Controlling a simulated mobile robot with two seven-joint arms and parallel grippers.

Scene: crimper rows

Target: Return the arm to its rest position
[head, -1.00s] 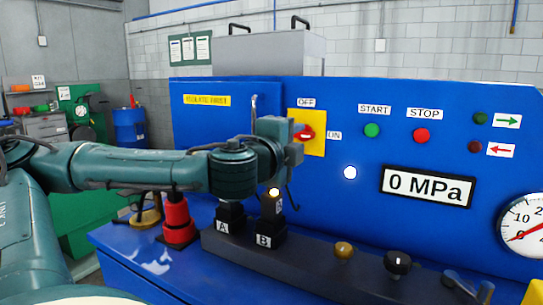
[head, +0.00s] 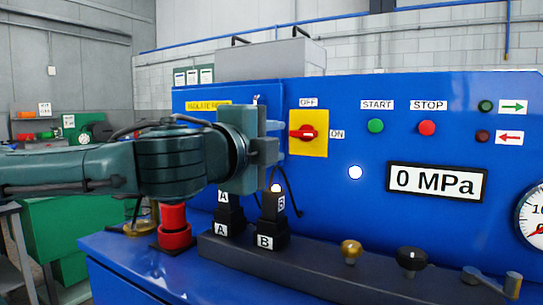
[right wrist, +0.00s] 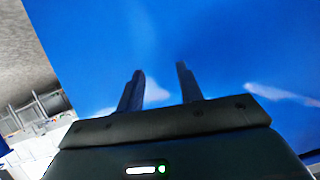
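My left arm comes in from the left in the head view. Its gripper (head: 268,140) is in the air in front of the blue panel, left of the red rotary switch (head: 303,133) and above the black plugs. The fingers are seen from the side, so their gap is unclear; no held object shows. My right gripper (right wrist: 158,88) shows in the right wrist view with its two fingers apart and nothing between them. A blue surface fills most of the view beyond it. The right arm does not show in the head view.
The blue panel (head: 350,220) carries a green start button (head: 376,126), a red stop button (head: 426,127) and a display (head: 436,182) reading 0 MPa. Black plugs A (head: 229,212) and B (head: 272,210) stand below my left gripper. A red cylinder (head: 174,228) stands left of them.

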